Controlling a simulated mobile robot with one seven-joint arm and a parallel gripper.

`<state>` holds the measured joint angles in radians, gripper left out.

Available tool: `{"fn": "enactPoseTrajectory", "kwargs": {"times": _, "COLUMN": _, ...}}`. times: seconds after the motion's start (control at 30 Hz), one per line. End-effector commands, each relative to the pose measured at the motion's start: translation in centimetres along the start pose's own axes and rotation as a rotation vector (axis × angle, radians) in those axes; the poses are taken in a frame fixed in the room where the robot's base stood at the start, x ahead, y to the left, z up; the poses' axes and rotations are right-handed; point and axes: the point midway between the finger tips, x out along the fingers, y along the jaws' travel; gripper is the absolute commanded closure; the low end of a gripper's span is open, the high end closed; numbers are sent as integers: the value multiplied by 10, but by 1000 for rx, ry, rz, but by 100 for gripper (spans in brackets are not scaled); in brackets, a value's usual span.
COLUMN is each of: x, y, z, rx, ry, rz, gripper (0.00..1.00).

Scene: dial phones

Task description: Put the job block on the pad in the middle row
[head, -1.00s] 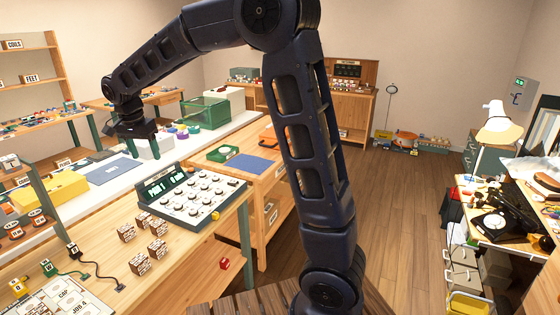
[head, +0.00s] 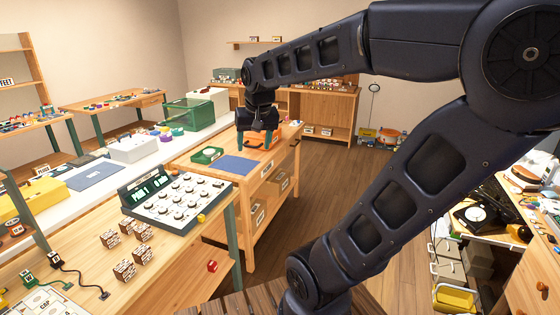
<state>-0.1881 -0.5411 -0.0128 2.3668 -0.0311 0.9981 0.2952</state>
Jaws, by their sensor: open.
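My gripper (head: 256,137) is open and points down over the far cabinet top, at the orange tray-like thing (head: 262,141). The picture is too small to tell whether it touches it or what lies between the fingers. Several brown blocks with white print (head: 124,268) stand on the near bench, left of the dial console. I cannot read their print or tell which one is the job block. A white printed sheet with a CAP label (head: 38,303) is cut off at the bottom left. I cannot make out a middle-row pad.
The dial console (head: 178,200) with a lit green display stands on the near bench. A green tray (head: 207,155) and a blue mat (head: 239,165) lie on the cabinet top. A small red piece (head: 212,266) is at the bench's front. Black cables (head: 85,278) lie on the bench.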

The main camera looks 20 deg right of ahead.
Motion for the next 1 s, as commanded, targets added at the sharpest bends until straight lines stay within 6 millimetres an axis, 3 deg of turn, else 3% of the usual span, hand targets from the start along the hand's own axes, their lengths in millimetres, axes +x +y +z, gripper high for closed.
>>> {"fn": "enactPoseTrajectory", "kwargs": {"times": 0.03, "x": -1, "y": 14, "z": 14, "rx": -10, "ry": 17, "rz": 3, "gripper": 39}}
{"fn": "enactPoseTrajectory", "kwargs": {"times": 0.2, "x": 2, "y": 42, "z": 50, "rx": -68, "ry": 59, "rz": 17, "gripper": 39}}
{"fn": "enactPoseTrajectory", "kwargs": {"times": 0.4, "x": 7, "y": 57, "z": 73, "rx": -108, "ry": 83, "rz": 30, "gripper": 39}}
{"fn": "enactPoseTrajectory", "kwargs": {"times": 1.0, "x": 8, "y": 58, "z": 76, "rx": -115, "ry": 86, "rz": 32, "gripper": 39}}
